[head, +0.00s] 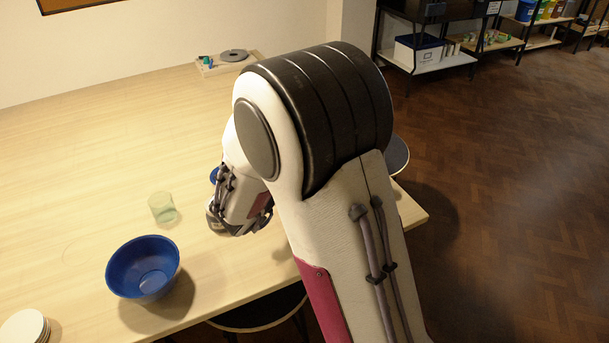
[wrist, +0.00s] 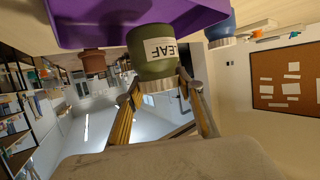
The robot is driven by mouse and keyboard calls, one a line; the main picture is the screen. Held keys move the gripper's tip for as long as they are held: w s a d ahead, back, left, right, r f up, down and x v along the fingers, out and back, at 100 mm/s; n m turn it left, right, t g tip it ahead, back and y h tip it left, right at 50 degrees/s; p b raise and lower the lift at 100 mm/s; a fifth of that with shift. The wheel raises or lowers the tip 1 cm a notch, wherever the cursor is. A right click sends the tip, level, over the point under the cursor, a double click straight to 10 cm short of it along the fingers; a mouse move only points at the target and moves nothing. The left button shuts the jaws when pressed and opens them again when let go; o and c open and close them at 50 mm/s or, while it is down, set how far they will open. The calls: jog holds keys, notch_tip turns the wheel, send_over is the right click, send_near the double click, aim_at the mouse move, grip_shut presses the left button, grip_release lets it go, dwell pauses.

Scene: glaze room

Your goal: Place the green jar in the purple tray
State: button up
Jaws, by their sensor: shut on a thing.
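The green jar (wrist: 150,68) shows in the wrist view, olive green with a pale "LEAF" label and a light lid. My gripper (wrist: 158,87) is shut on it near the lid, one finger on each side. This view is upside down, so the jar hangs base down, roughly upright. The purple tray (wrist: 90,22) is at the top of the wrist view. The jar's base overlaps the tray's edge in the picture; I cannot tell whether they touch. In the head view my arm hides the jar, the tray and my fingertips.
A brown pot (wrist: 94,62) and a blue object (wrist: 220,25) flank the jar in the wrist view. In the head view a blue bowl (head: 128,278), a clear greenish glass (head: 162,207) and stacked plates (head: 22,328) stand on the table (head: 90,150). The table's left part is clear.

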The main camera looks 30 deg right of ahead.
jog(key=shift+f, duration=1.75)
jog(key=shift+f, duration=0.1)
jog(key=o, duration=1.3)
jog(key=v, duration=1.2)
jog(key=shift+w+a, duration=0.1)
jog(key=shift+w, duration=0.05)
